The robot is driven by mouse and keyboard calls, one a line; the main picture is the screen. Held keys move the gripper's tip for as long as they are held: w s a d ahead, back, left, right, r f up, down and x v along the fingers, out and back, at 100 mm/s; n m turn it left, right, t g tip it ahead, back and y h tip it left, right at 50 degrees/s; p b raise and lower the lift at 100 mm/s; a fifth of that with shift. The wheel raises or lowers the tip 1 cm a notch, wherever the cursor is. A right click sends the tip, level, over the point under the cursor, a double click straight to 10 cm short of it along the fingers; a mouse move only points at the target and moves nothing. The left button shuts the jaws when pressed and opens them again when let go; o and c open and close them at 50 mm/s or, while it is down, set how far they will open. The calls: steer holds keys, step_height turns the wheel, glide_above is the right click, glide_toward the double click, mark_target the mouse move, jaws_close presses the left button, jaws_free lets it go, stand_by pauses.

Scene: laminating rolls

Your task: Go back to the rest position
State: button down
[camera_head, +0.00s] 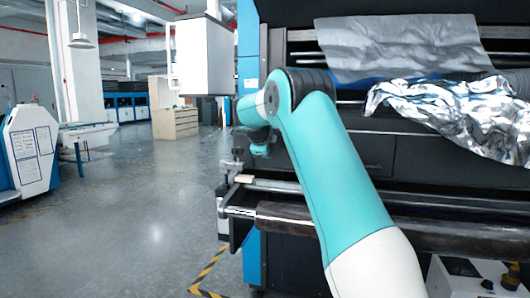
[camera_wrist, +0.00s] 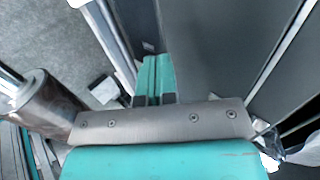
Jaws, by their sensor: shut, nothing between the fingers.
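My gripper (camera_wrist: 155,76) shows in the wrist view as two teal fingers side by side, shut with nothing between them. In the head view my teal and white arm reaches up and left in front of the black laminating machine (camera_head: 375,150). Its bend is near the machine's left end, and the gripper's fingertips cannot be made out there. A dark roller (camera_head: 285,217) runs along the lower front of the machine, partly hidden behind my arm. In the wrist view a shiny cylinder end (camera_wrist: 42,95) lies left of my gripper, apart from the fingers.
Crumpled silver film (camera_head: 455,105) and a flat grey sheet (camera_head: 395,45) hang on the machine at upper right. A white box-shaped unit (camera_head: 203,55) stands at upper left. Grey floor (camera_head: 140,220) lies open on the left, with a white and blue console (camera_head: 28,150) beyond.

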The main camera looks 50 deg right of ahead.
steer(key=v, duration=0.6)
steer(key=shift+s+r+b, duration=0.3)
steer(key=shift+s+b, duration=0.15)
